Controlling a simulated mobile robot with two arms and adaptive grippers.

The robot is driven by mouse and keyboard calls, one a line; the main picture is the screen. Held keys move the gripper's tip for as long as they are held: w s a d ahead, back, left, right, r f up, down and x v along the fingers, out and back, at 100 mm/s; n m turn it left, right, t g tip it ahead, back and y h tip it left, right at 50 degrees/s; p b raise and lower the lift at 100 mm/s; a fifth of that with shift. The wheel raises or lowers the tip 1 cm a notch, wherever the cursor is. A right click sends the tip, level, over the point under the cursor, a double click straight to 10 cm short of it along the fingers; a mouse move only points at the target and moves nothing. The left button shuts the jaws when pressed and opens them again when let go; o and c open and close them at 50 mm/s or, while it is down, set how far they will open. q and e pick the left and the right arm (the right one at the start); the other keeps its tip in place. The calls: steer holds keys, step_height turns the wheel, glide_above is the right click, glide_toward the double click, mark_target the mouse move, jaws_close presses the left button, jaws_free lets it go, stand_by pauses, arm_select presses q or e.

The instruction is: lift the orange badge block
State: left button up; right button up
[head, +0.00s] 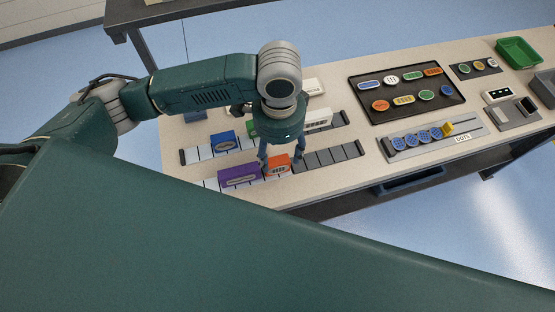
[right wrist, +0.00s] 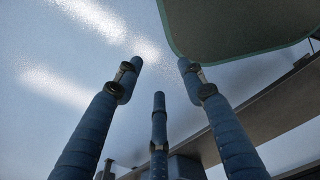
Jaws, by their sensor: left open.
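The orange badge block (head: 275,166) stands in the near slotted rack (head: 312,163), at the right of the purple block (head: 239,175). My left gripper (head: 281,158) points down at the orange block from above, its blue fingers apart, one on each side of it. I cannot tell if the fingers touch it. Part of the block's top is hidden by the gripper. In the right wrist view my right gripper (right wrist: 160,72) has its fingers spread, with nothing between them, over the blue floor.
The far rack (head: 190,156) holds a blue block (head: 223,141) and a white block (head: 318,118). A dark tray (head: 364,73) of badges, a grey strip (head: 470,129) with blue badges and a green bin (head: 517,50) lie to the right. The near rack's right slots are empty.

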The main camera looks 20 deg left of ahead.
mark_target(278, 163)
arm_select(q)
steer(key=shift+s+f, duration=0.1)
steer(key=shift+f, duration=0.55)
step_height(278, 163, down, 5)
steer(key=shift+s+a+p, duration=0.1)
steer(key=shift+s+p, duration=0.05)
steer(key=shift+p, duration=0.75)
steer(key=shift+f, duration=0.1)
steer(key=shift+c, duration=0.8)
steer(key=c, duration=0.9)
steer(key=shift+c, duration=1)
arm_select(e)
steer(key=shift+s+a+r, duration=0.15)
steer(key=shift+s+r, duration=0.05)
steer(key=shift+r, duration=0.25)
steer(key=shift+s+a+r, duration=0.1)
steer(key=shift+s+r, duration=0.05)
steer(key=shift+r, duration=0.3)
